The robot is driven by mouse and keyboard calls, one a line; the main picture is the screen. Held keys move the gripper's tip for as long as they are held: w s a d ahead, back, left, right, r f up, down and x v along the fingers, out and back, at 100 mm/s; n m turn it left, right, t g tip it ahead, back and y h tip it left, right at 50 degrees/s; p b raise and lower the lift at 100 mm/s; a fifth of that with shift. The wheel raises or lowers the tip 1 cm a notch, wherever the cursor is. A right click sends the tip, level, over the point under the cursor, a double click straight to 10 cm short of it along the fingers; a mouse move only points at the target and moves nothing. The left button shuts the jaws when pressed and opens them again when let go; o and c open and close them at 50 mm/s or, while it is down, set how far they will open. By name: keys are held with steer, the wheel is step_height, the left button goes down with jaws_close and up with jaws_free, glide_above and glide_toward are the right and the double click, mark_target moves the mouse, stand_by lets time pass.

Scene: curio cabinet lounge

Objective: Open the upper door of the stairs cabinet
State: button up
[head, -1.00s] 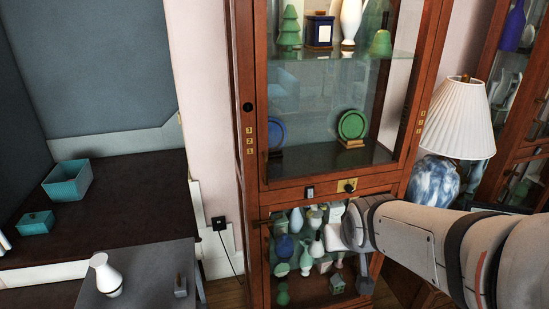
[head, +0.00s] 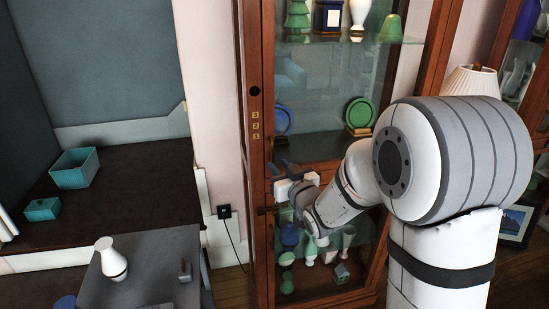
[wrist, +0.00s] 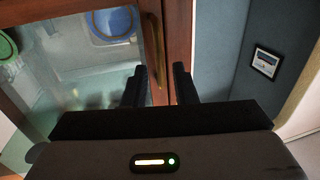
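The stairs cabinet is tall, dark red wood with glass doors. Its upper door (head: 315,95) looks shut, with green and blue pieces behind the glass. In the wrist view an upright brass handle (wrist: 152,50) sits on the door's wooden frame (wrist: 178,35). My gripper (head: 279,165) is in front of the left edge of the cabinet, low on the upper door. In the wrist view my gripper (wrist: 159,76) is open, its two dark fingers pointing at the door frame. The handle's lower end shows between the fingers; I cannot tell whether they touch it.
The lower glass compartment holds several small vases (head: 309,250). My arm hides part of it. To the left are a grey table with a white vase (head: 110,258) and a dark bench with teal boxes (head: 74,168). A lampshade (head: 471,81) stands at the right.

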mark_target(273, 159)
steer(key=p+x, duration=0.1)
steer(key=x, duration=0.4)
steer(key=shift+w+a, duration=0.15)
steer(key=shift+w, duration=0.15)
steer(key=shift+c, duration=0.6)
jaws_close()
